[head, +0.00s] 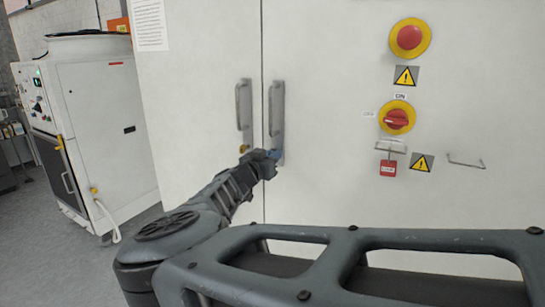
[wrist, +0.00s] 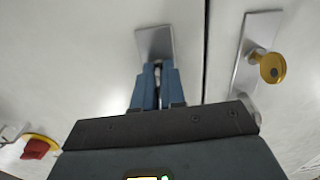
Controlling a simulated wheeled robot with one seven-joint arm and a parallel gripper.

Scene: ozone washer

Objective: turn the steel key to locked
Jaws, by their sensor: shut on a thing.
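My gripper (head: 273,156) reaches the lower end of the steel handle plate (head: 278,110) on the right cabinet door. In the wrist view its blue fingers (wrist: 158,72) are together in front of that grey plate (wrist: 153,42). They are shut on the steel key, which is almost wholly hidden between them. Its angle cannot be told. A brass round-headed key or lock (wrist: 272,68) sits on the other door's plate (wrist: 250,45), to the right in the wrist view, apart from my gripper.
The left door's handle (head: 243,105) stands close beside. On the right door are a red-and-yellow emergency button (head: 409,37), a red rotary switch (head: 397,118), a red tag (head: 388,168) and a wire handle (head: 466,162). A white machine (head: 95,125) stands at left.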

